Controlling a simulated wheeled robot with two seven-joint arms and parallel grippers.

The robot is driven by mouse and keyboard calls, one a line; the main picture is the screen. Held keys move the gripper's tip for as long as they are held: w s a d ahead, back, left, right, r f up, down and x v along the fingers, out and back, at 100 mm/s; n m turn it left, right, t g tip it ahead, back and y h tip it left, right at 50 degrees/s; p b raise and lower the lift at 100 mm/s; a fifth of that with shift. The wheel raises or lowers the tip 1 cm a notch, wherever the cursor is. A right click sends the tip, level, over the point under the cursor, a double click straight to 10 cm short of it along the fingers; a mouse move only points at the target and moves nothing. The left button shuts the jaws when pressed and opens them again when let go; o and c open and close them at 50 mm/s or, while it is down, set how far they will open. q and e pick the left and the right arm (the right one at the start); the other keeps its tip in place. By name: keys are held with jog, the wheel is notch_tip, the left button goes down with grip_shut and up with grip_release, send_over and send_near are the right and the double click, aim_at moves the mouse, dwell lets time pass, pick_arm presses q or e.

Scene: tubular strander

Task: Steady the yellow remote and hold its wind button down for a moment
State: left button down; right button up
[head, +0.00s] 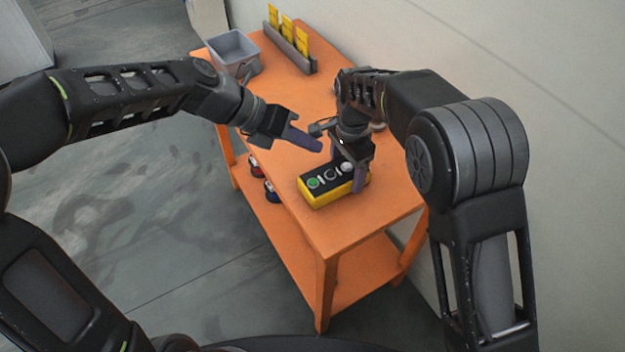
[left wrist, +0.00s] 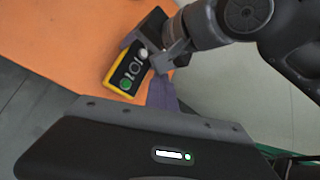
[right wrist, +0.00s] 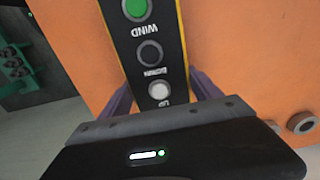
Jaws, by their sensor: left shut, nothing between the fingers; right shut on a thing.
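The yellow remote (head: 318,203) lies on the orange table, its black face up. It has a green button marked WIND, a dark middle button and a white button marked UP; it also shows in the left wrist view (left wrist: 112,86). My right gripper (head: 348,178) is shut on the remote near the white-button end; in the right wrist view its purple fingers (right wrist: 160,95) flank the remote (right wrist: 181,30). My left gripper (head: 318,147) is shut and empty, above the table and apart from the remote; its closed purple fingers (left wrist: 162,95) show in the left wrist view.
A grey bin (head: 233,52) and a rack with several yellow cards (head: 288,42) stand at the table's far end. Red and dark items (head: 256,170) sit on the lower shelf (head: 280,230). Small round parts (right wrist: 301,123) lie near the remote. A wall is at the right.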

pick_arm(q)
jog(key=shift+a+f, duration=0.1)
jog(key=shift+f, duration=4.15)
jog(key=shift+f, duration=0.15)
jog(key=shift+f, duration=0.3)
jog(key=shift+f, duration=0.35)
jog(key=shift+r, duration=0.1)
dwell(1.4)
jog(key=shift+r, duration=0.7)
jog(key=shift+r, duration=0.15)
jog(key=shift+r, duration=2.4)
